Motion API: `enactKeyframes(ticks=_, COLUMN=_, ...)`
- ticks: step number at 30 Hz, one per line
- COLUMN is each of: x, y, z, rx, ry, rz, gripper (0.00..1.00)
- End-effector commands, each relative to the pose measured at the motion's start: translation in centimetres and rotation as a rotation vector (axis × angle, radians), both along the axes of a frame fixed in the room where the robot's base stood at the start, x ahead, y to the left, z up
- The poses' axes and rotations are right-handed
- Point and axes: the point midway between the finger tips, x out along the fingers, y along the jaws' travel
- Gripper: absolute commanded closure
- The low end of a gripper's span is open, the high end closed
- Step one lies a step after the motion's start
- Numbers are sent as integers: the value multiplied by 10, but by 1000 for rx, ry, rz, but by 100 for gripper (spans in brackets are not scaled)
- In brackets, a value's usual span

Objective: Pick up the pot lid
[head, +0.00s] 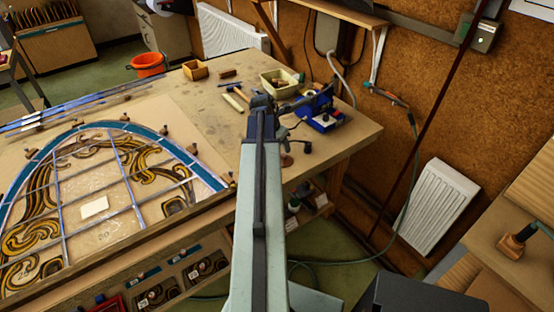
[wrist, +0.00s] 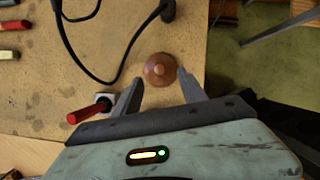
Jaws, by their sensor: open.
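The pot lid (wrist: 160,68) is a small round brown lid with a knob in its middle. In the wrist view it lies on the worktable near the table edge. My gripper (wrist: 159,76) is open, with one finger on each side of the lid's near part in that view. I cannot tell how high the fingers are above the lid, and nothing is held between them. In the head view my arm covers part of the area, and a brown bit of the lid (head: 286,160) shows just right of the arm.
A red-handled tool (wrist: 88,110) lies left of my fingers. A black cable (wrist: 75,50) loops beyond them. A blue device (head: 320,112) and a pale tray (head: 278,82) stand on the worktable (head: 205,115). A leaded panel (head: 95,205) covers the left.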

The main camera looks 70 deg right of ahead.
Motion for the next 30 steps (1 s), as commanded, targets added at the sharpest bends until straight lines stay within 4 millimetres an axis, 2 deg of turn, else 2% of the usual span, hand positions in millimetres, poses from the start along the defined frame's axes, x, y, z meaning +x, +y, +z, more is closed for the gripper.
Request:
enactKeyframes(ticks=4, x=4, y=-5, z=-23, rx=0, ry=-1, rz=8, gripper=51)
enactKeyframes(ticks=11, x=6, y=-6, z=-29, rx=0, ry=-1, rz=14, gripper=51)
enactKeyframes(ticks=19, x=-1, y=-19, z=-71, rx=0, ry=0, rz=17, gripper=51)
enactKeyframes(ticks=27, x=-1, y=-20, z=-70, rx=0, ry=-1, rz=18, gripper=51)
enactKeyframes(ticks=30, x=-1, y=-20, z=-70, rx=0, ry=-1, rz=19, gripper=79)
